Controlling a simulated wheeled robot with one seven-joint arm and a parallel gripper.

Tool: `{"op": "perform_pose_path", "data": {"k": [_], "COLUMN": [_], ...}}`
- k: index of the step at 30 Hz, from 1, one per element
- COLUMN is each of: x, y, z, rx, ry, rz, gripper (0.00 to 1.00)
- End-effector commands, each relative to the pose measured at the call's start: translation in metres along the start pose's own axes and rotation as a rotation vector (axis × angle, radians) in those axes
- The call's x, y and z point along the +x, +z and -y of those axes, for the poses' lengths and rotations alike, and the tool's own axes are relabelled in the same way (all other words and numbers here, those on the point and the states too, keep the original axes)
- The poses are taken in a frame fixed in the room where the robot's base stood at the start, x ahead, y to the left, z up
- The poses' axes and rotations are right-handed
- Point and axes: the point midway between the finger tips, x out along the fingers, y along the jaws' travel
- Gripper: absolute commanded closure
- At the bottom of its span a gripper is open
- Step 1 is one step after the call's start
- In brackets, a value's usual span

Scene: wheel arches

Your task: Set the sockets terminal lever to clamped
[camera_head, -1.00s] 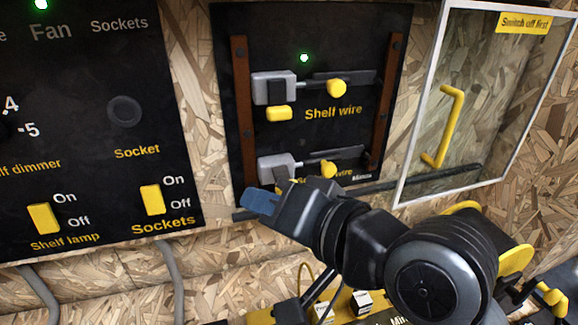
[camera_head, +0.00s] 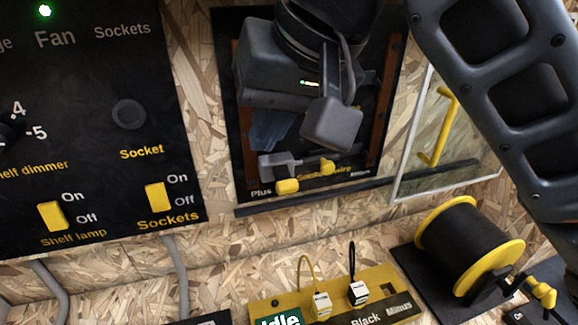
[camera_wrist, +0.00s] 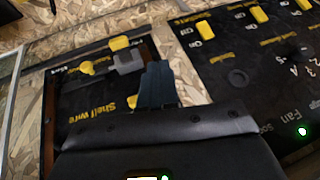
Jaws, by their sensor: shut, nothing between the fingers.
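The sockets terminal is the lower of two on the black panel (camera_head: 228,175). Its grey block (camera_head: 279,165) shows with a yellow lever knob (camera_head: 327,166) to its right and a yellow tab (camera_head: 287,186) below. In the wrist view, upside down, the grey block (camera_wrist: 129,62), knob (camera_wrist: 87,68) and tab (camera_wrist: 119,43) show too. My gripper (camera_head: 265,147) is shut and empty, its blue fingers pointing down just above the grey block. In the wrist view the fingertips (camera_wrist: 157,66) appear beside the block; contact cannot be told. My gripper hides the upper shelf wire terminal in the head view.
A clear framed cover with a yellow handle (camera_head: 436,128) stands right of the panel, partly behind my arm. Below are a yellow terminal strip (camera_head: 272,308) with two plugs and a black cable reel (camera_head: 462,245). A switch panel (camera_head: 95,110) is on the left.

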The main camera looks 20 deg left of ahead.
Motion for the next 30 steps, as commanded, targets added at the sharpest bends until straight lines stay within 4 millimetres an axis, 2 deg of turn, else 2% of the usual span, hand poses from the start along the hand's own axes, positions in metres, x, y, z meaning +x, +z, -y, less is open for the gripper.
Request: {"op": "perform_pose_path", "data": {"k": [1, 6, 12, 24, 30], "x": [-0.010, -0.032, -0.046, -0.047, -0.033], "y": [-0.003, -0.006, -0.007, -0.006, -0.004], "z": [-0.004, -0.015, -0.023, -0.024, -0.027], "rx": [-0.011, -0.025, -0.028, -0.027, -0.026], "ry": [0.049, 0.181, 0.259, 0.269, 0.266], "rz": [0.016, 0.070, 0.099, 0.103, 0.105], "gripper": [1.00, 1.00, 1.00, 1.00, 1.00]}}
